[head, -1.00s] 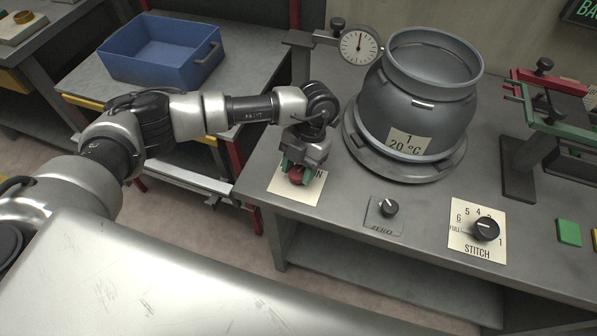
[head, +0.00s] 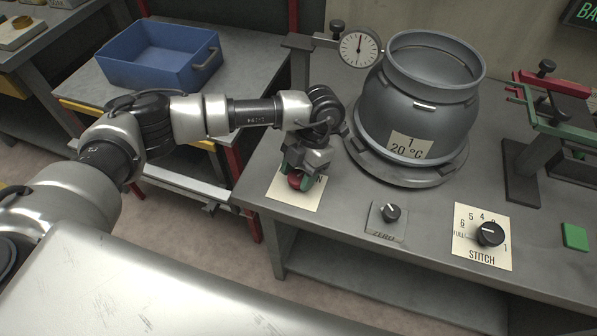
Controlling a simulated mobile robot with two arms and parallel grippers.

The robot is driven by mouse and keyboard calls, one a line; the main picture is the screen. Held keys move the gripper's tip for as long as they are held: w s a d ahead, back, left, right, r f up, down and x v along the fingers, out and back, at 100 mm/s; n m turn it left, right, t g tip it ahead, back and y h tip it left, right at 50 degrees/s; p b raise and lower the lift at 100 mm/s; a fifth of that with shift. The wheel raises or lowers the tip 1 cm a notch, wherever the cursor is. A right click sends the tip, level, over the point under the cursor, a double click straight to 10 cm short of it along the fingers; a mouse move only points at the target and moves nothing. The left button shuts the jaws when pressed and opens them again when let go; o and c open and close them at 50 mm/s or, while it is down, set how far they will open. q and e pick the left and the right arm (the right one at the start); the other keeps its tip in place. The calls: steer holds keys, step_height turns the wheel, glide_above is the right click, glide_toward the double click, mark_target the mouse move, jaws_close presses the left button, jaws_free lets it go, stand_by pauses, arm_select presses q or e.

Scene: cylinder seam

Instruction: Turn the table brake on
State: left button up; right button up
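A red knob (head: 295,181) sits on a cream label plate (head: 308,203) at the near left of the grey table. The plate's lettering is mostly hidden by my gripper, with only an end letter showing. My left gripper (head: 295,176) points down at the red knob, with green-tipped fingers beside it. I cannot tell whether the fingers touch the knob or how far they are closed. A grey drum (head: 419,107) labelled "1 20 °C" stands on a round table behind it. My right gripper is not in view.
A ZERO knob (head: 390,212) and a STITCH dial (head: 490,233) are to the right on the table. A dial gauge (head: 360,48) stands by the drum. A green block (head: 574,237) and a red-green fixture (head: 553,100) are far right. A blue bin (head: 150,60) is on the left bench.

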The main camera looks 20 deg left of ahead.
arm_select(q)
steer(key=o, duration=0.3)
steer(key=b+v, duration=0.1)
steer(key=v, duration=0.9)
steer(key=shift+w+d+r+b, duration=0.15)
steer(key=shift+w+r+b, duration=0.1)
steer(key=shift+r+b, duration=0.1)
